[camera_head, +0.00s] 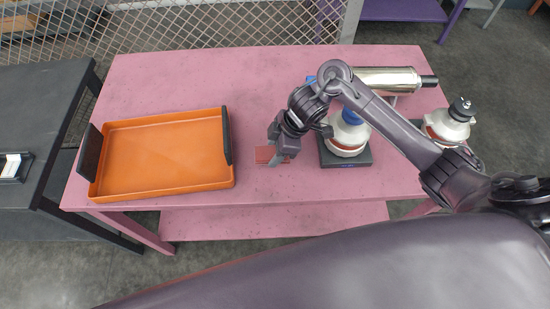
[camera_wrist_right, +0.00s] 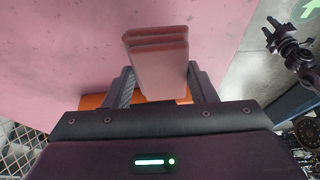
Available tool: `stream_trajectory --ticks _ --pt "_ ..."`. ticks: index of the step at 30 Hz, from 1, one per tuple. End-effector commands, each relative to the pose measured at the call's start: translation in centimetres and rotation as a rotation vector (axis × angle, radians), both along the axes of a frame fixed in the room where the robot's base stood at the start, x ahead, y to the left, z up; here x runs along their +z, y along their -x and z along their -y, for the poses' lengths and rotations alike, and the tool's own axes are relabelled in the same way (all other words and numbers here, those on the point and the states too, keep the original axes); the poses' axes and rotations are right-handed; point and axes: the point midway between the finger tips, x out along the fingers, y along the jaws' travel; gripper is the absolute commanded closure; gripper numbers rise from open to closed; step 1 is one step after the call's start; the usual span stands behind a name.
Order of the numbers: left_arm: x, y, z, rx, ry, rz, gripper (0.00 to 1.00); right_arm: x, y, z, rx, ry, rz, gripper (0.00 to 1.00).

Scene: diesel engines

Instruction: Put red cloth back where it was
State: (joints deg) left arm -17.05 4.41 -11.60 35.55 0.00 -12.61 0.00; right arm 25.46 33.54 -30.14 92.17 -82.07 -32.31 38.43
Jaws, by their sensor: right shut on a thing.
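The red cloth (camera_head: 265,155) is a folded, flat reddish piece near the front edge of the pink table, between the orange tray and the dark scale-like base. My right gripper (camera_head: 279,155) is at its right side, low over the table. In the right wrist view the cloth (camera_wrist_right: 158,65) stands out between the two fingers, and the right gripper (camera_wrist_right: 162,88) is shut on it. I cannot tell whether the cloth touches the table. A dark pronged part (camera_wrist_right: 283,38) at the right of the wrist view looks like my left gripper; its jaw state is unclear.
The orange tray (camera_head: 232,178) with dark end handles lies on the table's left. The table's back middle is clear.

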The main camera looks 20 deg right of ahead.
Motion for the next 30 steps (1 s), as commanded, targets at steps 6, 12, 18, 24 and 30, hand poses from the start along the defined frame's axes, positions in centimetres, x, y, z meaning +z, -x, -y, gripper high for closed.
stream_trajectory --ticks 6,12,18,24,30 --pt "-0.2 0.2 0.2 -0.001 0.001 -0.002 0.64 -3.0 0.1 0.0 -0.003 -0.001 -0.004 0.67" --pt "-0.2 0.2 0.1 0.000 0.001 -0.003 0.64 -4.4 0.0 0.0 0.000 0.000 0.000 0.67" --pt "-0.2 0.2 -0.2 0.002 -0.002 -0.003 0.64 -4.4 0.0 0.0 0.000 0.000 0.000 0.67" --pt "-0.3 0.2 -0.4 0.004 -0.005 -0.003 0.64 -4.6 0.0 0.0 -0.001 0.000 0.000 0.40" --pt "-0.3 0.2 -0.4 0.004 -0.005 -0.003 0.64 -4.6 0.0 0.0 -0.001 0.000 0.000 0.27"
